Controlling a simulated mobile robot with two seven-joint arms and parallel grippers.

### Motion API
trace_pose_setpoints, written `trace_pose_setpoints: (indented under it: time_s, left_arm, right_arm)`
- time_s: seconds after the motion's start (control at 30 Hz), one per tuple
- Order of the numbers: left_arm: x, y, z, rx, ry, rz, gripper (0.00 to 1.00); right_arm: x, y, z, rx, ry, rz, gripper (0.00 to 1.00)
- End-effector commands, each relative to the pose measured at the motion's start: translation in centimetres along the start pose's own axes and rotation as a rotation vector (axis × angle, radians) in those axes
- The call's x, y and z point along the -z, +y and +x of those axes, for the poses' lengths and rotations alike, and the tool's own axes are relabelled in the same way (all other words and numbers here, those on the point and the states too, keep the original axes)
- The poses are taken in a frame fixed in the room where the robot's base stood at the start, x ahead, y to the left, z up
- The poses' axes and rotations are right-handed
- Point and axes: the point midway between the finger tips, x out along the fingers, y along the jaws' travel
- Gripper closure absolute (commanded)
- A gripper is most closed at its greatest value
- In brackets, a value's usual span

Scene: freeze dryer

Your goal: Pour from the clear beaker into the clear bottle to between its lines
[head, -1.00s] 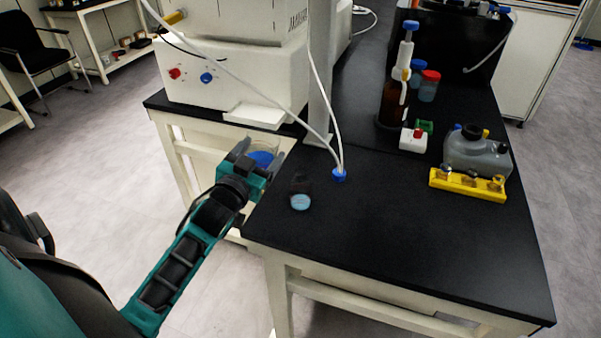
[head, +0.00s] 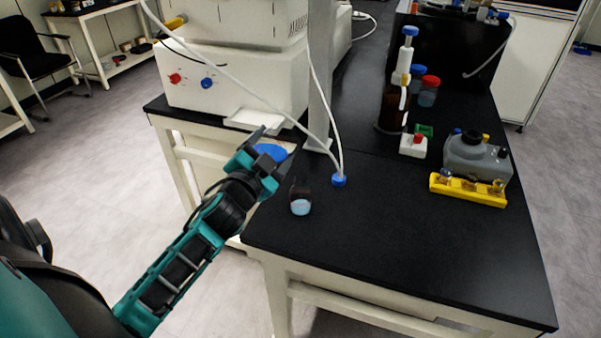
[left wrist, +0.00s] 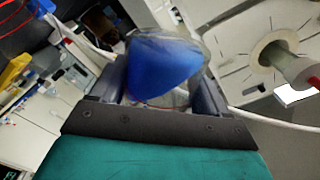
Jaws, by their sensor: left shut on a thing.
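My left gripper (head: 272,152) is shut on the clear beaker (head: 272,153), which holds blue liquid. In the left wrist view the beaker (left wrist: 165,68) sits between the two fingers, and its liquid surface slants across it, so the beaker is tilted relative to the gripper. The clear bottle (head: 300,196) stands upright on the black bench near its left edge, with pale blue liquid low inside it. The beaker is up and to the left of the bottle in the head view, apart from it. The bottle's lines are too small to read. My right gripper is not in view.
A blue cap-like piece (head: 339,180) with a white tube lies beside the bottle. A yellow rack (head: 467,189), grey jug (head: 476,157) and brown bottle (head: 393,108) stand further right. The white machine (head: 235,75) is behind. The front of the black bench (head: 400,260) is clear.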

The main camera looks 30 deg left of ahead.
Motion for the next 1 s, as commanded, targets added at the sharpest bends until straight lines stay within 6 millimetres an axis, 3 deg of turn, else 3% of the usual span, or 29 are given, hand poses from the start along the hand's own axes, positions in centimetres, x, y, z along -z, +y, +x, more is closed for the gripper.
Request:
trace_pose_setpoints:
  time_s: [1.0]
  left_arm:
    - [0.3, -0.13, -0.01, 0.0, 0.002, 0.062, 0.61]
  right_arm:
    - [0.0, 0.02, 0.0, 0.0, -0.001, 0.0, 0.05]
